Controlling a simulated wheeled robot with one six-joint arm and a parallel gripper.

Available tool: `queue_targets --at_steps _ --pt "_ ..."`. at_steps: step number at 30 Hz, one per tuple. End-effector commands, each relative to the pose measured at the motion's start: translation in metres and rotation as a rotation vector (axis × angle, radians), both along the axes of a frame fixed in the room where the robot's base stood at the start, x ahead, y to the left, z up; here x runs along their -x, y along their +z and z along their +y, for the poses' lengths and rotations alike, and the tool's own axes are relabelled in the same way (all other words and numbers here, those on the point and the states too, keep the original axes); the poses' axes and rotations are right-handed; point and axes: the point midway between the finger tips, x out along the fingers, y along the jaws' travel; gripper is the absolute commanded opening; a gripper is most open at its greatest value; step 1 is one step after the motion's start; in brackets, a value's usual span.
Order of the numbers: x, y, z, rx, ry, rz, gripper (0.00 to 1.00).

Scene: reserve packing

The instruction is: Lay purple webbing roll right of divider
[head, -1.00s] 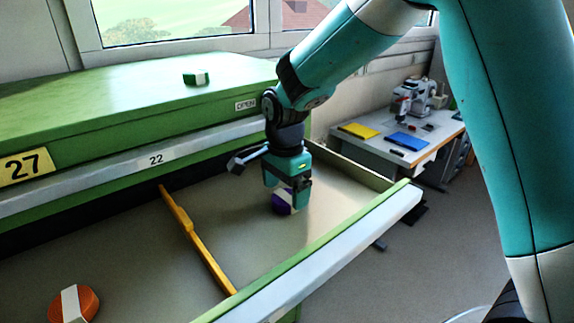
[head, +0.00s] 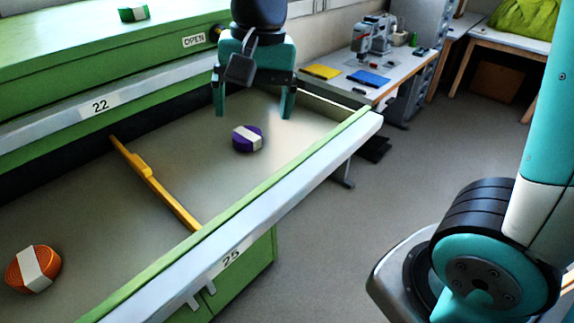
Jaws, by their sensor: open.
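The purple webbing roll (head: 247,139) with a white band lies flat on the floor of the open drawer (head: 100,205). It is right of the yellow divider (head: 160,188), apart from it. My gripper (head: 253,112) is open, its two fingers spread and pointing down. It is above and behind the roll in the head view, with nothing between the fingers, and does not appear to touch the roll.
An orange roll (head: 33,269) with a white band lies left of the divider. A green roll (head: 134,14) sits on the cabinet top (head: 60,45). The drawer's front rail (head: 250,214) borders the drawer. A side table (head: 392,72) stands behind at right.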

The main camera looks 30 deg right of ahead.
Motion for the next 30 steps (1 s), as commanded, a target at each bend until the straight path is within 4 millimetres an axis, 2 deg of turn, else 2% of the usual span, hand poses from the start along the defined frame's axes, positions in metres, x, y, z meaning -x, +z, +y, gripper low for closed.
queue_targets --at_steps 1,3,6,10,13,20,23,25,29,30 --pt "0.029 -0.002 0.004 -0.033 0.182 -0.03 0.89" --pt "0.064 -0.007 0.011 -0.079 0.431 -0.078 0.89" --pt "0.105 -0.014 0.018 -0.136 0.715 -0.147 0.89" --pt "0.137 -0.021 0.024 -0.181 0.934 -0.212 0.89" --pt "0.146 -0.023 0.022 -0.195 0.998 -0.23 0.89" --pt "0.146 -0.023 0.023 -0.195 1.005 -0.231 0.89" --pt "0.146 -0.012 0.023 -0.195 1.004 -0.231 0.89" --pt "0.146 -0.007 0.023 -0.195 1.003 -0.231 0.75" --pt "0.146 -0.011 0.022 -0.194 1.003 -0.231 0.46" --pt "0.146 -0.011 0.022 -0.194 1.003 -0.231 0.43"
